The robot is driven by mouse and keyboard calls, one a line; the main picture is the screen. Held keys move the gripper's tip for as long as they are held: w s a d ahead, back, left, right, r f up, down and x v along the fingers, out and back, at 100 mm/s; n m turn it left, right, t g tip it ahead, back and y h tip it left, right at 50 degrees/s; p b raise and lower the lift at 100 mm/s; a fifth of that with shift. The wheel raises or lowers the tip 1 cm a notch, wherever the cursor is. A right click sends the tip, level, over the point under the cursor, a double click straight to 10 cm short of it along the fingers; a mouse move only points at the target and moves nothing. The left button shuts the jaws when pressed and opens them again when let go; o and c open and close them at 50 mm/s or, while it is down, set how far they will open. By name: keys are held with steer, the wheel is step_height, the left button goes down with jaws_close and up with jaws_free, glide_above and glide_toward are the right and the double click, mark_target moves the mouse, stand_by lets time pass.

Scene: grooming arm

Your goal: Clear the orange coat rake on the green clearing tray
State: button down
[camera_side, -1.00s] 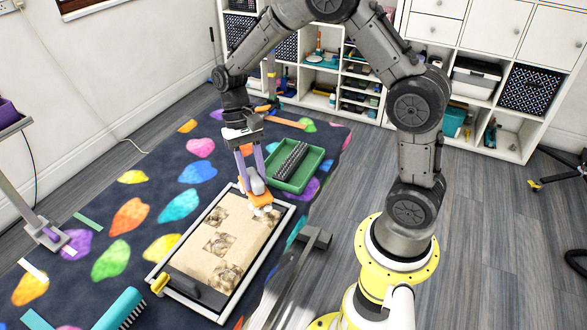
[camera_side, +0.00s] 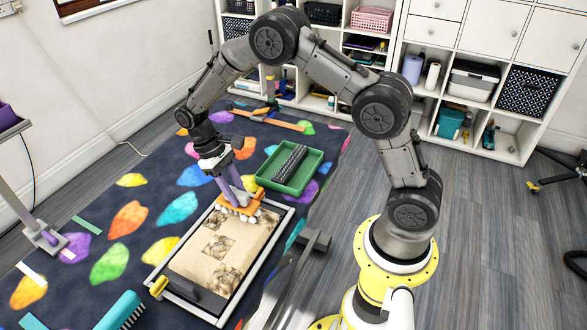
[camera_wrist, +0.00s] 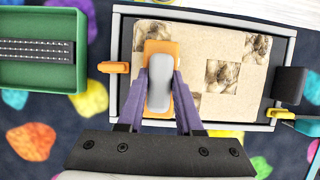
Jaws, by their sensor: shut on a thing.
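My gripper (camera_side: 238,193) has purple fingers, shut on the grey grip of the orange coat rake (camera_side: 237,210). In the wrist view, my gripper (camera_wrist: 159,95) pinches this grip from both sides, and the orange rake body (camera_wrist: 160,47) shows beyond it. The rake is over the far end of the framed tan coat panel (camera_side: 205,262). Pale lumps show along the rake's lower edge; whether it touches the panel I cannot tell. The green clearing tray (camera_side: 316,164) sits just beyond and right of the rake, with a dark ridged bar (camera_side: 289,163) in it.
The panel (camera_wrist: 213,109) has patches of matted fur and a raised frame. A dark block and yellow clip (camera_side: 159,286) are at its near end. A teal brush (camera_side: 120,312) lies nearer the front. Orange strips (camera_side: 268,121) lie behind the tray on the patterned mat.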

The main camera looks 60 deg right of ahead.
steer(key=shift+s+r, duration=0.1)
steer(key=s+d+r, duration=0.2)
steer(key=d+r, duration=0.2)
steer(key=d, duration=0.5)
steer(key=s+d+r, duration=0.1)
steer(key=d+r, duration=0.3)
steer(key=d, duration=0.4)
steer(key=shift+d+f, duration=0.1)
steer(key=shift+f, duration=3)
steer(key=shift+f, duration=1)
glide_above(291, 160)
